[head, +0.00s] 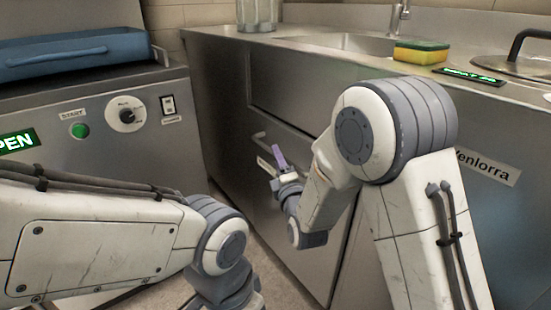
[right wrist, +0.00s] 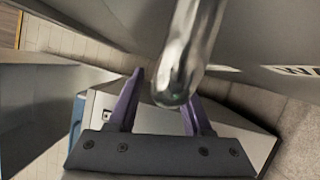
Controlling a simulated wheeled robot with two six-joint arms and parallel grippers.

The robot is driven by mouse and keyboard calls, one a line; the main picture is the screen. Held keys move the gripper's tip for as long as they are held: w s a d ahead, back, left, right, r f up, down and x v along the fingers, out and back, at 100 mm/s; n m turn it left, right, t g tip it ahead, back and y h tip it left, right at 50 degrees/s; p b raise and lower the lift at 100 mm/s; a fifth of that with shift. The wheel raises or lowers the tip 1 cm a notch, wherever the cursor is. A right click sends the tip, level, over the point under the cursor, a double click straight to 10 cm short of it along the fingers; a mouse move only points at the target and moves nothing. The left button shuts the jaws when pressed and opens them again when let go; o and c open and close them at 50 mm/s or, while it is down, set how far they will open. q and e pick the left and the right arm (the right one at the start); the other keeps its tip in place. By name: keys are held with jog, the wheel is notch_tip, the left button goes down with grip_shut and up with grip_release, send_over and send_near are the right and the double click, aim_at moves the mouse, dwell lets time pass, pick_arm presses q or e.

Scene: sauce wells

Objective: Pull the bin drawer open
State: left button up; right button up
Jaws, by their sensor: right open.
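The bin drawer (head: 232,150) is a grey metal front in the side of the counter, seen at a slant in the head view. It looks flush with the counter. Its metal bar handle (head: 262,138) is near my right gripper (head: 270,163), which has purple fingers. In the right wrist view the shiny handle bar (right wrist: 190,45) comes down between the two spread fingers of my right gripper (right wrist: 162,88). The gripper is open, and I cannot tell whether a finger touches the bar. My left arm shows in the head view, but its gripper is out of the frame.
A steel machine (head: 95,160) with a green button and a knob stands at left, with a blue tray (head: 75,52) on top. The counter holds a sink (head: 335,43), a sponge (head: 421,51) and a pan lid (head: 510,68). Some floor shows between machine and counter.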

jog(key=shift+x, duration=1.4)
grip_shut()
jog(key=shift+f, duration=0.1)
